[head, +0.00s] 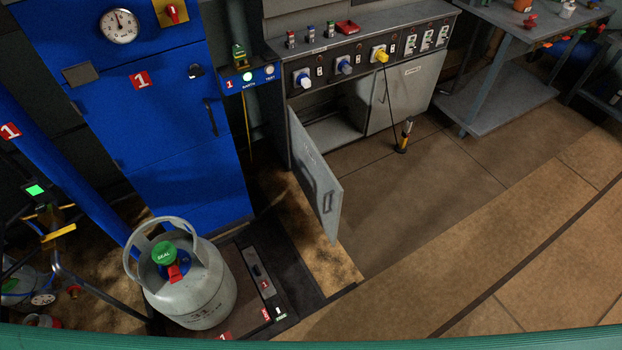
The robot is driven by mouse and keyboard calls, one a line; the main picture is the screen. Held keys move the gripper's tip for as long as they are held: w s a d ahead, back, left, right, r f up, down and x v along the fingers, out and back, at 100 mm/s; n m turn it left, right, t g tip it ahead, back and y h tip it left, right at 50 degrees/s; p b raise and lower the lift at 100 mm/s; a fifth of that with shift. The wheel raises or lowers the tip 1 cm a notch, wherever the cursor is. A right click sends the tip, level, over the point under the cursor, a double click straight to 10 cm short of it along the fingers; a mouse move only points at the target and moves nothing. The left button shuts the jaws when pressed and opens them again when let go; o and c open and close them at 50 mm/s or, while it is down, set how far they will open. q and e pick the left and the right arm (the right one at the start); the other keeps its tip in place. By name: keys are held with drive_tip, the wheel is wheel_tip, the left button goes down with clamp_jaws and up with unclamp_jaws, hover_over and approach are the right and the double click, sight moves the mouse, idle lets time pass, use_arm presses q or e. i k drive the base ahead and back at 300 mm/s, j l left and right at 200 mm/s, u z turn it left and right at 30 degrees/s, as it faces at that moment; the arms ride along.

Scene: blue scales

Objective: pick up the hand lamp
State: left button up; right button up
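The hand lamp (405,134) is a small black and yellow lamp. It stands roughly upright on the tiled floor in front of the grey cabinet, right of the open door. A thin dark cord runs from near the yellow plug (379,54) on the cabinet's panel down toward the lamp. Neither of my grippers shows in the head view.
The grey cabinet (410,88) has its left door (315,178) swung out over the floor. A grey gas cylinder (190,290) stands on a dark scale platform at the lower left. A blue cabinet (180,130) stands behind it. A metal table (490,105) is at right. The floor at right is clear.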

sight(402, 148)
drive_tip(key=i+l, duration=0.15)
drive_tip(key=l, duration=0.2)
drive_tip(key=i+l+z, duration=0.1)
drive_tip(key=l, duration=0.3)
drive_tip(key=i+l, duration=0.2)
drive_tip(key=l, duration=0.15)
drive_tip(key=i+l+z, duration=0.1)
drive_tip(key=l, duration=0.25)
drive_tip(key=i+l, duration=0.25)
drive_tip(key=l+z, duration=0.05)
drive_tip(key=l, duration=0.05)
